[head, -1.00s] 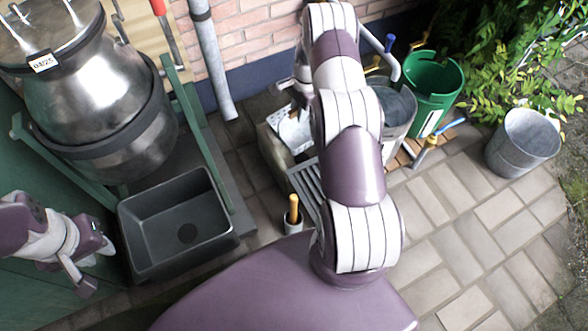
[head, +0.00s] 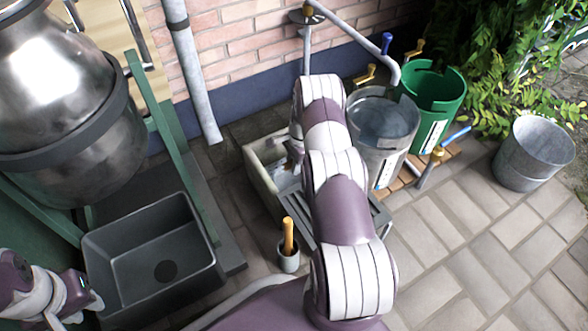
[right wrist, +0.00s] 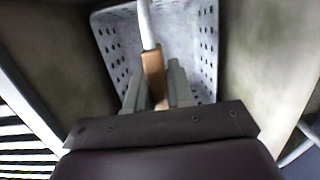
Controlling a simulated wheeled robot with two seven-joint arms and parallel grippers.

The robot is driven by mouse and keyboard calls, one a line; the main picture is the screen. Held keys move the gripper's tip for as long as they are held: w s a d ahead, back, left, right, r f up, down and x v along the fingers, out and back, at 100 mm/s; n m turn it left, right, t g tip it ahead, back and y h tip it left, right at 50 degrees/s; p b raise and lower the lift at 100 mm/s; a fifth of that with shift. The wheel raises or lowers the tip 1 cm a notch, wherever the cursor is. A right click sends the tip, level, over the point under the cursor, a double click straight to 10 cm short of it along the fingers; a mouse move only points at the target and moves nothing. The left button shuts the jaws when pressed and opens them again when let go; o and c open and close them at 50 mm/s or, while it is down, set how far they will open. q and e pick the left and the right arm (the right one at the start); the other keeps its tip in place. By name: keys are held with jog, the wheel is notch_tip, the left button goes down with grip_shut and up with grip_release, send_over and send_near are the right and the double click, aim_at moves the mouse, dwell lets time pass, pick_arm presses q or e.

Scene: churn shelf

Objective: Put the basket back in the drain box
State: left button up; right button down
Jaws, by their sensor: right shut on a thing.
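The drain box (head: 257,176) is a pale stone trough on the paving by the wall, with a grey slatted rack at its near end. The basket (right wrist: 205,40) is pale and perforated, with a white handle bar and a brown grip. My right gripper (right wrist: 154,95) is shut on the brown grip, with the basket beyond the fingers and stone walls on both sides. In the head view my right arm hides most of the basket, and a pale part (head: 284,178) shows within the box outline. Whether it rests on the bottom is unclear. My left gripper (head: 88,309) is at the lower left, apart from the box; its jaws are unclear.
A dark sink (head: 120,245) stands left, below a steel churn (head: 70,100). A small cup with an orange-handled tool (head: 288,262) stands before the box. A steel bucket (head: 375,105), green bucket (head: 437,90) and grey bucket (head: 540,150) stand right. Paving at lower right is clear.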

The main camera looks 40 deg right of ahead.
jog(key=c, duration=1.4)
grip_release()
jog(key=shift+f, duration=0.15)
jog(key=o, duration=0.4)
